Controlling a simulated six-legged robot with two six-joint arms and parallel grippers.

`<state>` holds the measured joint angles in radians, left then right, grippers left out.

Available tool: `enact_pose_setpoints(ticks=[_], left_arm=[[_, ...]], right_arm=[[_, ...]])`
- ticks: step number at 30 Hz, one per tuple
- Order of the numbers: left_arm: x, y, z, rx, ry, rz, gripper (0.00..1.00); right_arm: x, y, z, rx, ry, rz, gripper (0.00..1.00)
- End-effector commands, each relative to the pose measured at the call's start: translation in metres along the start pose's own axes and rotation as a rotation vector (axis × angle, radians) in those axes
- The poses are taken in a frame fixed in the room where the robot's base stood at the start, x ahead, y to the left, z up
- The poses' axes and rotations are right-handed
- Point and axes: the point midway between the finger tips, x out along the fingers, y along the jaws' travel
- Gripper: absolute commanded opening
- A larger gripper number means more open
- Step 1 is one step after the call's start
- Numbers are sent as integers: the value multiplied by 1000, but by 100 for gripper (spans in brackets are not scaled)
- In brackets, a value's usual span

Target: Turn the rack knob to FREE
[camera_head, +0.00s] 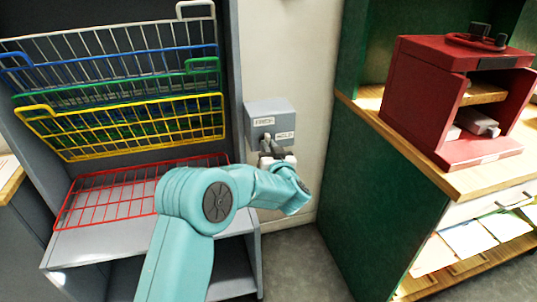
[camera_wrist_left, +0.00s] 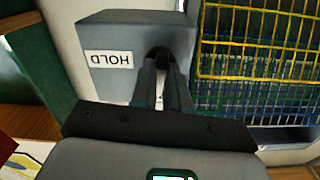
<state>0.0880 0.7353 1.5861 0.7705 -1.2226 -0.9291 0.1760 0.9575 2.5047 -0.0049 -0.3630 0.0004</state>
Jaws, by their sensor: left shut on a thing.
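The grey knob box (camera_head: 268,110) is fixed to the pale wall beside the rack. Its upper label (camera_head: 264,122) seems to read FREE, and the lower right label (camera_head: 285,135) seems to read HOLD. In the left wrist view the box (camera_wrist_left: 122,30) appears upside down, with a clear HOLD label (camera_wrist_left: 109,58). My left gripper (camera_head: 266,146) is at the lower front of the box, shut on the dark knob (camera_wrist_left: 161,54). The fingers mostly hide the knob, so I cannot tell its exact angle. My right gripper is out of view.
Left of the box stands a grey rack with white, blue, green and yellow wire baskets (camera_head: 130,125) and a red wire shelf (camera_head: 110,203). A green cabinet (camera_head: 375,190) on the right bears a red open box (camera_head: 420,95). Grey floor shows between them.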

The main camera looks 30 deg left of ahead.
Motion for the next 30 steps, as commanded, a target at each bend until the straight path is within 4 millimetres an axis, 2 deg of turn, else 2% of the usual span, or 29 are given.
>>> enact_pose_setpoints(ticks=[9,26,27,29,30], left_arm=[[0,1,0,-128,3,2,0],[0,0,-2,-160,3,1,0],[0,0,-2,-160,3,1,18],[0,0,-2,-159,3,1,38],[0,0,-2,-159,3,1,40]], right_arm=[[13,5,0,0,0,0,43],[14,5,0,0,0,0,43],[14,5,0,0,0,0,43],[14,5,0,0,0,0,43],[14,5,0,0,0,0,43]])
